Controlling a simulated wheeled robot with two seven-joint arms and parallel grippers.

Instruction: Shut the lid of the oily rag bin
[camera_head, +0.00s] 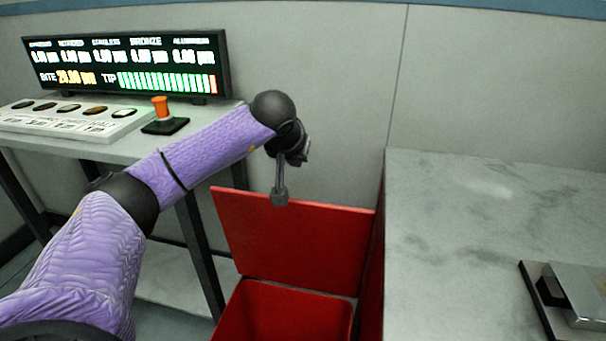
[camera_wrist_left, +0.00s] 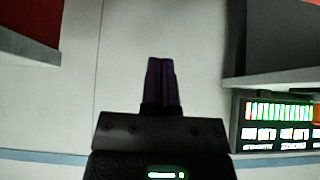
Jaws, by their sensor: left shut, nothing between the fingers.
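The oily rag bin (camera_head: 290,315) is a red box on the floor between the two tables, partly cut off by the bottom edge of the head view. Its red lid (camera_head: 295,240) stands open, raised at the back of the bin near the wall. My left gripper (camera_head: 302,159) is above the lid's upper edge, pointing toward the wall and apart from the lid. In the wrist view its purple fingers (camera_wrist_left: 162,70) are together and empty. A red part shows at the top left of the wrist view. My right gripper is not in view.
A grey-topped table (camera_head: 480,210) stands close to the bin's right, with a metal device (camera_head: 580,293) on it. The wall is close behind.

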